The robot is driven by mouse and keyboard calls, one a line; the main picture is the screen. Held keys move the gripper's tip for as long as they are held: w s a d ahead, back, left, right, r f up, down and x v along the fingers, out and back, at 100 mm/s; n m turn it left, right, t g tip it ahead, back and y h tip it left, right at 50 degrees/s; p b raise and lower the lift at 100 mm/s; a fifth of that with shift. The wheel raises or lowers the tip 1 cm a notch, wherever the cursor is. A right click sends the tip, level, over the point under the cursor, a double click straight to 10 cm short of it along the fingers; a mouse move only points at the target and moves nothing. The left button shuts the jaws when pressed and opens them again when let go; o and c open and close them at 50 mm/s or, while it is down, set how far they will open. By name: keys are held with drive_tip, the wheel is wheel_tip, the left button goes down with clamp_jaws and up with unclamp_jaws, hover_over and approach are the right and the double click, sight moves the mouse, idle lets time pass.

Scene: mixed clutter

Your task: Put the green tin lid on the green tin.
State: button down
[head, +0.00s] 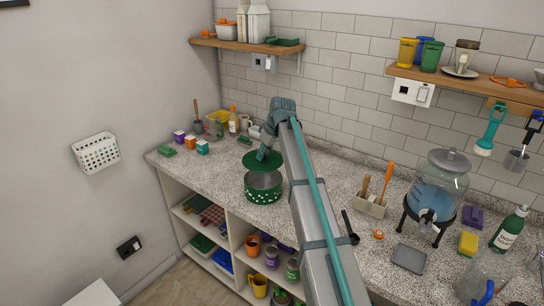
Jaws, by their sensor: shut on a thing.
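The green tin (263,193) stands upright on the speckled counter. It has pale spots on its side, and its open top shows. The green tin lid (254,165) is held just above the tin, apart from its rim, with a gap showing between them. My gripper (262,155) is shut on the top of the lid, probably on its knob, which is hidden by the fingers. The lid looks roughly level and about centred over the tin, as far as this view shows.
Small boxes (203,147), an orange-capped bottle (233,121) and a yellow-green container (217,122) stand behind and left of the tin. A utensil holder (369,206) and a water dispenser (437,185) stand to the right. Bare counter (215,179) lies left of the tin.

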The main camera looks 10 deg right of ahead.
drive_tip(key=shift+w+d, duration=0.15)
drive_tip(key=shift+w, duration=0.15)
drive_tip(key=shift+f+b, duration=0.35)
drive_tip(key=shift+f, duration=0.3)
drive_tip(key=shift+f+b, duration=0.9)
drive_tip(key=shift+f, duration=1.05)
drive_tip(key=shift+f+b, duration=0.5)
drive_tip(key=shift+f, duration=1.25)
drive_tip(key=c, duration=0.9)
unclamp_jaws()
drive_tip(key=shift+r, duration=0.1)
